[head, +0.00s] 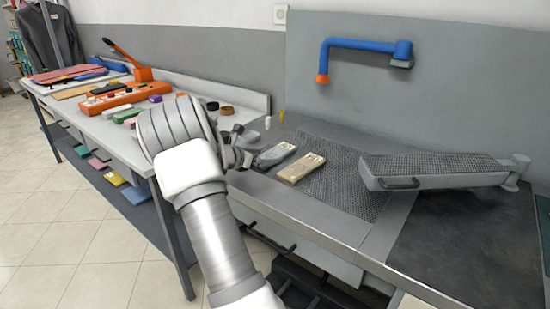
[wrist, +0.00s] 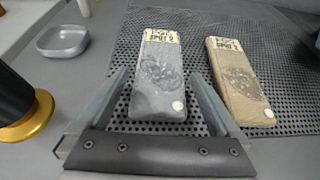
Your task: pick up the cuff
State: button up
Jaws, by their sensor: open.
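Two padded, flat cuff-like pieces lie on the perforated plate, each with a paper label at its far end. The grey cuff (wrist: 158,66) has a dark stain and a pale round button; it also shows in the head view (head: 275,154). The tan cuff (wrist: 239,84) lies to its right with a stain and button, and also shows in the head view (head: 301,168). My gripper (wrist: 160,84) is open and empty, its fingers appearing either side of the grey cuff's near part. I cannot tell its height above the cuff. In the head view my gripper (head: 246,154) is partly hidden by my arm.
The perforated plate (head: 345,195) is set in a grey worktop. A sleeve board (head: 430,167) stands to the right. A small grey dish (wrist: 62,40) and a dark, gold-rimmed object (wrist: 25,125) are at the left. A cluttered table (head: 70,102) stands further left.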

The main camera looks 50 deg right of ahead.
jog(key=shift+d+f, duration=0.25)
jog(key=shift+d, duration=0.35)
jog(key=c, duration=1.2)
jog(key=shift+o, duration=0.2)
